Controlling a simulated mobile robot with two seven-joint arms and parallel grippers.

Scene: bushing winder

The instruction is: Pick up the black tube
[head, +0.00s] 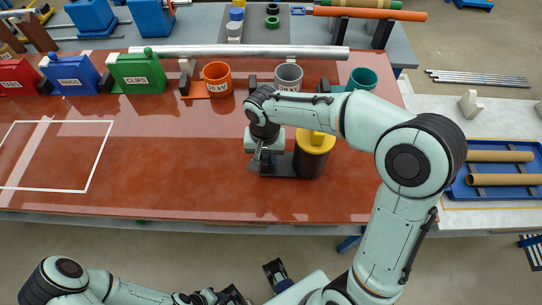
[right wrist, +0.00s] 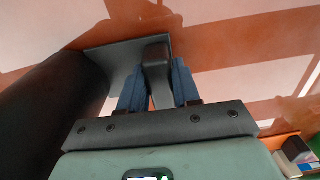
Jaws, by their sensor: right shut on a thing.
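A black tube (head: 308,163) with a yellow top (head: 316,140) stands upright at a dark plate (head: 284,172) on the red table. In the right wrist view, a large dark cylinder (right wrist: 45,105) fills the left side. My right gripper (head: 262,160) is low over the plate, left of the tube. In the wrist view its blue fingers (right wrist: 158,85) are shut on a dark grey post (right wrist: 155,58) that rises from the plate. My left arm is at the bottom of the head view; its gripper (head: 236,295) is partly cut off and its jaws are unclear.
Orange (head: 217,80), grey (head: 288,77) and teal (head: 362,79) cups stand along the back, before a long metal bar (head: 240,51). Red, blue and green bins (head: 138,70) stand back left. A blue tray (head: 460,186) with brown tubes lies right. The table's left middle is clear.

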